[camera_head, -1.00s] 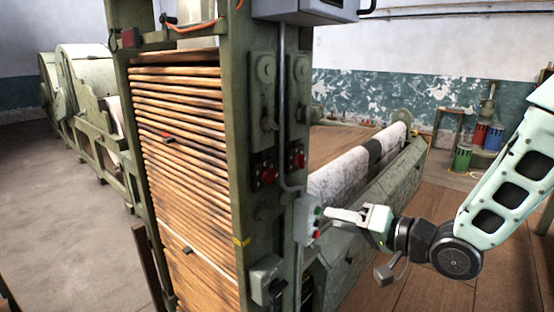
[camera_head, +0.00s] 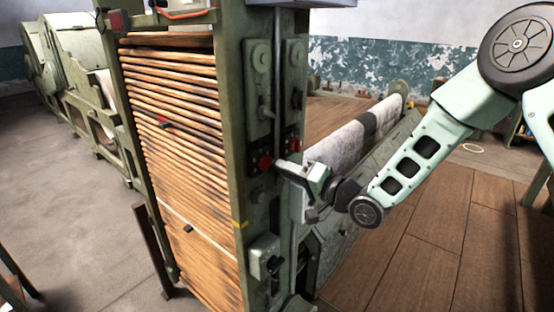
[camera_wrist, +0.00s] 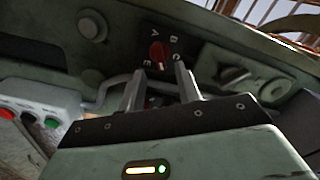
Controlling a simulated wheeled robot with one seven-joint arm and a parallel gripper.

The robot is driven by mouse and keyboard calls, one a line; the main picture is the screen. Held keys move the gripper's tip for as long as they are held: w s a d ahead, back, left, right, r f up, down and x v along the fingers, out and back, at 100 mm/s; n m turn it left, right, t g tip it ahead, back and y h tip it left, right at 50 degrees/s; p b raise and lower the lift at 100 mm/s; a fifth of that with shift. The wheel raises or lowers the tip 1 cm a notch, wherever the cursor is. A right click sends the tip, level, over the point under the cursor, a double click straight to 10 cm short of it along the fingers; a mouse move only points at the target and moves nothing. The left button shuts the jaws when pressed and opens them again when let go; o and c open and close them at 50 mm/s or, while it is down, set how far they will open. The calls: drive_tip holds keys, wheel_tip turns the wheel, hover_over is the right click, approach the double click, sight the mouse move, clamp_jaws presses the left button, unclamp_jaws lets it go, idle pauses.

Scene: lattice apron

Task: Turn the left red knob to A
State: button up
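The left red knob (camera_head: 265,162) sits on a dark plate on the green machine post. In the wrist view a red knob (camera_wrist: 157,52), seemingly the same one, sits on a black plate lettered A, B, C and E. Its pointing direction is too small to tell. My gripper (camera_head: 279,164) is beside the left knob, from its right. In the wrist view my gripper (camera_wrist: 160,70) is open, its two fingers apart with the knob just beyond the tips. Contact with the knob is not visible. The right knob's plate (camera_head: 292,143) is partly covered by my gripper.
A grey control box with red and green buttons (camera_wrist: 30,119) is at the left in the wrist view. A grey conduit (camera_head: 277,90) runs down the post. A grey switch box (camera_head: 265,256) is lower down. Wooden slats (camera_head: 180,150) fill the machine's left side.

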sight(271, 165)
drive_tip(key=shift+p+x, duration=0.55)
drive_tip(key=shift+x, duration=1.4)
clamp_jaws()
drive_tip(key=shift+f+b, duration=0.15)
drive_tip(key=shift+b, duration=0.3)
